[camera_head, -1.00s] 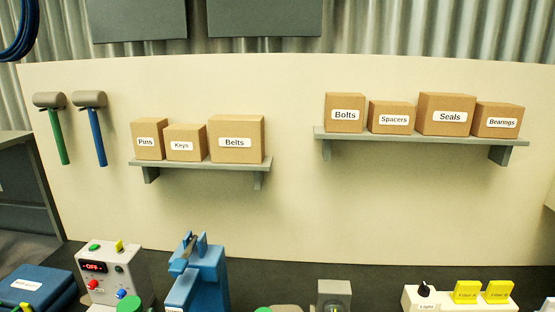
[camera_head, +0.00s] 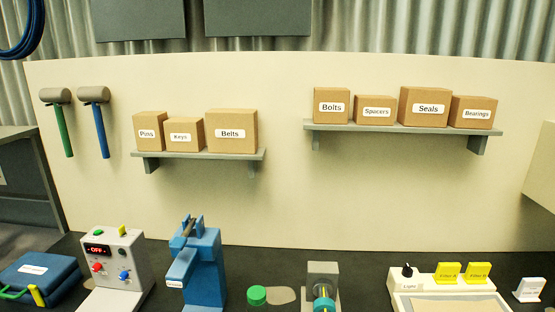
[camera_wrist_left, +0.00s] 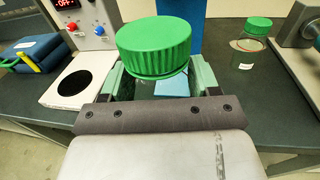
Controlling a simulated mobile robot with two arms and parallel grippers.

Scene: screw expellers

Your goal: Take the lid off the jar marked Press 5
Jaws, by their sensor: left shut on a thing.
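My left gripper (camera_wrist_left: 160,82) is shut on a glass jar with a ribbed green lid (camera_wrist_left: 154,45). In the left wrist view the lid sits on top, above the fingers, and the jar's body is mostly hidden behind it. A second jar (camera_wrist_left: 246,54) with a green lid (camera_wrist_left: 259,25) stands on the bench to the right, apart from the gripper. That green lid also shows in the head view (camera_head: 257,295). I cannot read Press 5 on either jar. My right gripper is in neither view.
A control box (camera_head: 118,262) reading OFF stands left on the dark bench, with a white plate with a dark round hole (camera_wrist_left: 75,84) before it. A blue press (camera_head: 203,265), a grey machine (camera_head: 323,272) and a white light panel (camera_head: 445,280) follow rightwards. A blue case (camera_head: 38,275) lies far left.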

